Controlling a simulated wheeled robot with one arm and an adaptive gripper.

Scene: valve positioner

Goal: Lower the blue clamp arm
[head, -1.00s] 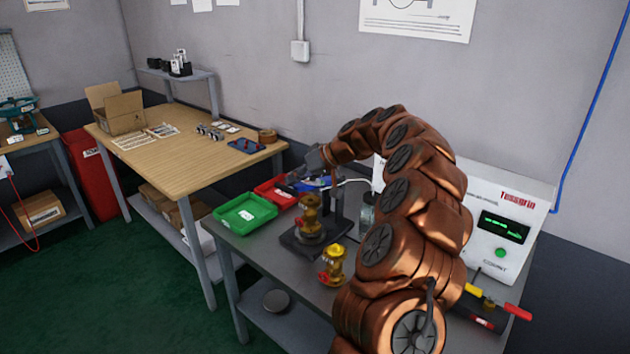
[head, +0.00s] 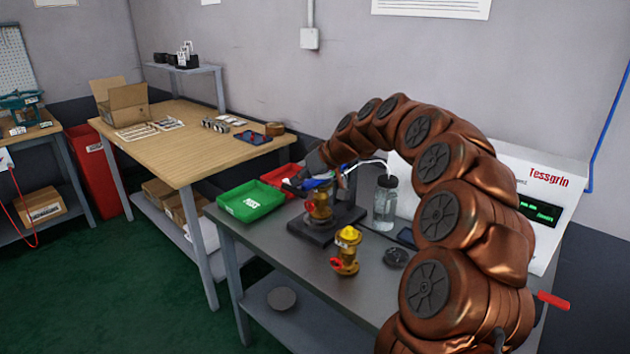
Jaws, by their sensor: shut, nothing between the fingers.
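The blue clamp arm (head: 317,183) shows as a small patch of blue at the top of the dark fixture (head: 322,232) on the grey bench. A brass valve (head: 320,207) stands upright in the fixture below it. My gripper (head: 298,186) is at the end of my copper-coloured arm, at the clamp's top, over the valve. It is shut and empty. Its fingers are small and dark here, and they and my wrist hide part of the clamp arm. I cannot tell whether they touch it, nor its exact tilt.
A second brass valve with a yellow top (head: 346,250) stands on the bench in front. A green tray (head: 250,213) and a red tray (head: 275,176) lie to the left. A clear jar (head: 385,207) and a white tester (head: 541,200) stand to the right.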

